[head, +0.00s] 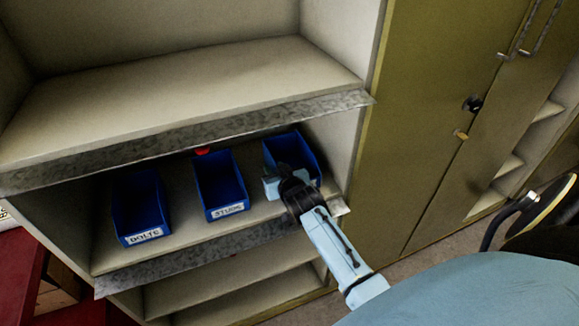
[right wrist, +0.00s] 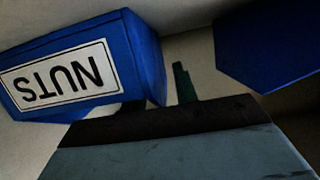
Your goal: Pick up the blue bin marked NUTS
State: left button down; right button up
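The blue bin marked NUTS (head: 306,155) stands at the right end of the middle shelf, partly hidden by my right gripper. In the right wrist view its white NUTS label (right wrist: 60,74) shows upside down, very near the camera. My right gripper (head: 279,172) is at the bin's front left part. One dark finger (right wrist: 182,83) shows just beside the bin, with a small gap in the picture. The other finger is not clear, so I cannot tell whether it is open or shut. My left gripper is not in view.
A blue STUDS bin (head: 221,182) stands left of it, and a blue BOLTS bin (head: 140,205) farther left. A small red thing (head: 203,151) lies behind. The metal edge of the upper shelf (head: 200,134) overhangs the bins. An olive cabinet (head: 420,120) stands to the right.

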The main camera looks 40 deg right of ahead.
jog(key=shift+w, duration=0.15)
grip_shut()
jog(key=shift+r, duration=0.1)
